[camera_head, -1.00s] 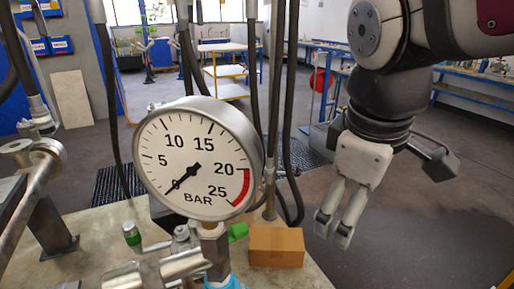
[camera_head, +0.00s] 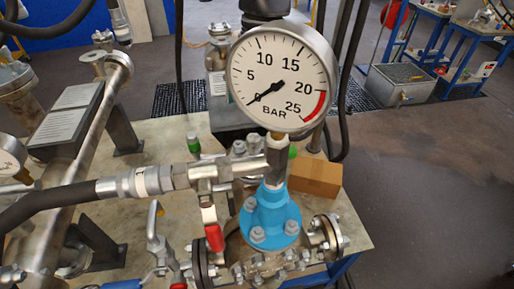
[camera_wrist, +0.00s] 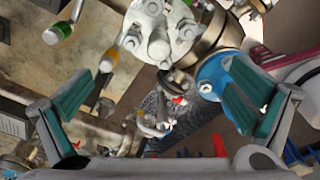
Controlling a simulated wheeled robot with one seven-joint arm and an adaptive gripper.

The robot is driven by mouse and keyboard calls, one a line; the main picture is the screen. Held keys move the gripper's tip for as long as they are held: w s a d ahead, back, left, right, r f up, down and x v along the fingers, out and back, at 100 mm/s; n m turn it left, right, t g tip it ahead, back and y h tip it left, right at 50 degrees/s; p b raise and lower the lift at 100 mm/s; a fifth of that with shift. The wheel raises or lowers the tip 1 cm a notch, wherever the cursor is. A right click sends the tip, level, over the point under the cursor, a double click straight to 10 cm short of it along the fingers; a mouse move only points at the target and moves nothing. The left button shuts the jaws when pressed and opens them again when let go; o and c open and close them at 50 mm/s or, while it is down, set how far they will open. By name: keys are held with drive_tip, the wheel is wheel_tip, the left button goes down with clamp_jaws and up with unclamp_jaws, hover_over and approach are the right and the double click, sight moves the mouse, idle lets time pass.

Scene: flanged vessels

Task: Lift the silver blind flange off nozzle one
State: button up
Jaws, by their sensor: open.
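My gripper (camera_wrist: 168,78) shows in the wrist view, open, with its teal-padded fingers far apart and nothing between them. A silver round flange with bolt heads around its face (camera_wrist: 160,30) lies beyond the fingertips at the top centre, apart from them. It looks like the blind flange, but I see no nozzle number. The head view does not show my gripper. There, a silver flanged fitting (camera_head: 219,36) stands behind the gauge; I cannot tell whether it is the same flange.
A large pressure gauge (camera_head: 283,78) rises above a blue flange (camera_head: 270,215) in the head view. A hose (camera_head: 45,208), a red-handled valve (camera_head: 213,232) and a cardboard box (camera_head: 315,177) are near it. Black cables hang behind. Open floor lies to the right.

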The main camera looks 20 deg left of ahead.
sight(252, 151)
drive_tip(key=f, duration=0.4)
drive_tip(key=shift+s+a+f, duration=0.1)
drive_tip(key=shift+s+f, duration=0.15)
drive_tip(key=shift+f, duration=0.15)
drive_tip(key=shift+a+f+p, duration=0.1)
drive_tip(key=shift+f+p, duration=0.7)
drive_tip(key=shift+f, duration=1.95)
